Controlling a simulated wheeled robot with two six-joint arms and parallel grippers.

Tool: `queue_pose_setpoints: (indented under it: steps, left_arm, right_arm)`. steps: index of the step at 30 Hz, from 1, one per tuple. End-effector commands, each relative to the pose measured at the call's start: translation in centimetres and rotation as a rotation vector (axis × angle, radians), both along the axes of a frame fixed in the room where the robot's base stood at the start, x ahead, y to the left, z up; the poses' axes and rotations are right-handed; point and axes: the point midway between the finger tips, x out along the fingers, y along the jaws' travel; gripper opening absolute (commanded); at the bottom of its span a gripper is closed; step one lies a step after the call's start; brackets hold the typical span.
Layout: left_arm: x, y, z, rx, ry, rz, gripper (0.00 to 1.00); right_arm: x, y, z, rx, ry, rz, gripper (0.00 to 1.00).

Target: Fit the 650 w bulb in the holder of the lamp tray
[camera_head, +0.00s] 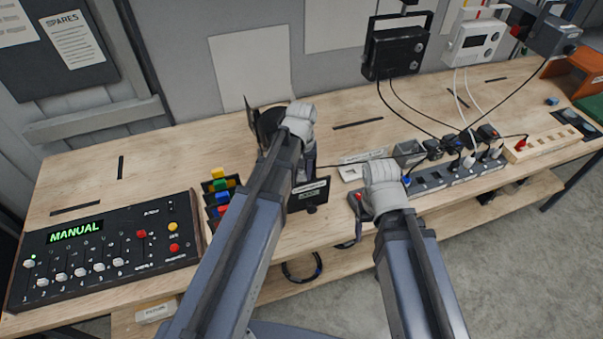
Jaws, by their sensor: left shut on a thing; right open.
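My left gripper (303,160) is over the middle of the bench, largely hidden behind its own wrist and forearm. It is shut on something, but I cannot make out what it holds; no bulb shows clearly. A black labelled tray or box (318,192) sits just below and beside this gripper, partly behind the arm; it may be the lamp tray, and no holder is clear in it. A black lamp-like housing (268,122) stands behind the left wrist. My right gripper (362,205) is open near the front edge, mostly hidden by its wrist.
A black control panel (100,250) reading MANUAL fills the bench's left. A rack of coloured pieces (219,188) stands left of my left arm. A power strip (455,175) with plugs and cables lies right of my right wrist. The bench's back left (150,160) is clear.

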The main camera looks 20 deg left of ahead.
Motion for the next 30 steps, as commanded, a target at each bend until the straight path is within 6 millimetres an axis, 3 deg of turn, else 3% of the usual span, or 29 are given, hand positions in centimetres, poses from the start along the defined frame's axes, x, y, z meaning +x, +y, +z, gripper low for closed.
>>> queue_pose_setpoints:
  steps: [10, 20, 30]
  left_arm:
    - [0.00, 0.00, 0.04, 0.000, 0.000, 0.004, 0.00]
    - [0.00, 0.00, 0.04, 0.000, 0.000, 0.271, 0.00]
    - [0.00, 0.00, 0.04, 0.000, 0.000, 0.289, 0.00]
  right_arm:
    - [-0.01, 0.00, 0.04, 0.000, 0.000, 0.000, 0.73]
    - [-0.01, 0.00, 0.04, 0.000, 0.000, 0.000, 0.73]
    - [-0.01, 0.00, 0.04, 0.000, 0.000, 0.000, 0.73]
